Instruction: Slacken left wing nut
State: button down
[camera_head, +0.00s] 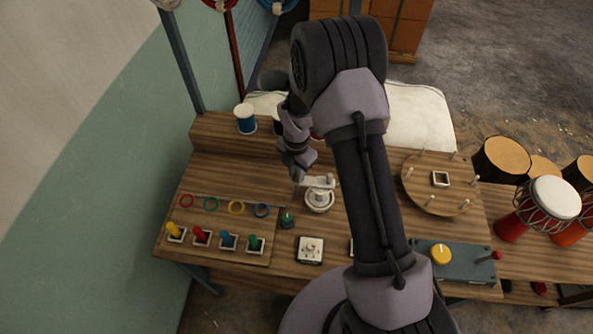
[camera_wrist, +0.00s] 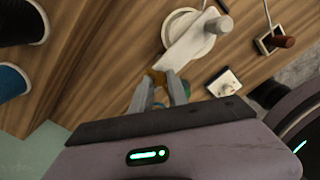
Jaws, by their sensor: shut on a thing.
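My gripper (camera_wrist: 163,88) shows at the bottom middle of the wrist view, its two fingers close together on a small brass-coloured piece, the wing nut (camera_wrist: 157,76). This nut sits at the near end of a pale flat arm (camera_wrist: 190,47) that lies over a white round base and carries a grey knob (camera_wrist: 222,25). In the head view my gripper (camera_head: 298,178) reaches down beside the left end of the pale arm (camera_head: 317,181) above the white round base (camera_head: 319,201). The nut is too small or hidden there. I cannot make out a second wing nut.
A dark green knob (camera_head: 287,219) stands close below my gripper. A square white plate (camera_head: 310,250) lies nearer the bench front. Coloured-handled tools (camera_head: 201,237) stand at left; a blue spool (camera_head: 245,119) stands behind. A round pegged board (camera_head: 437,204) lies right.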

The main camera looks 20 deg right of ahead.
jog(key=shift+w+n, duration=0.1)
jog(key=shift+n, duration=0.2)
jog(key=c, duration=1.3)
grip_release()
notch_tip(320, 180, up, 18)
jog(key=p, duration=0.3)
jog(key=shift+f, duration=0.25)
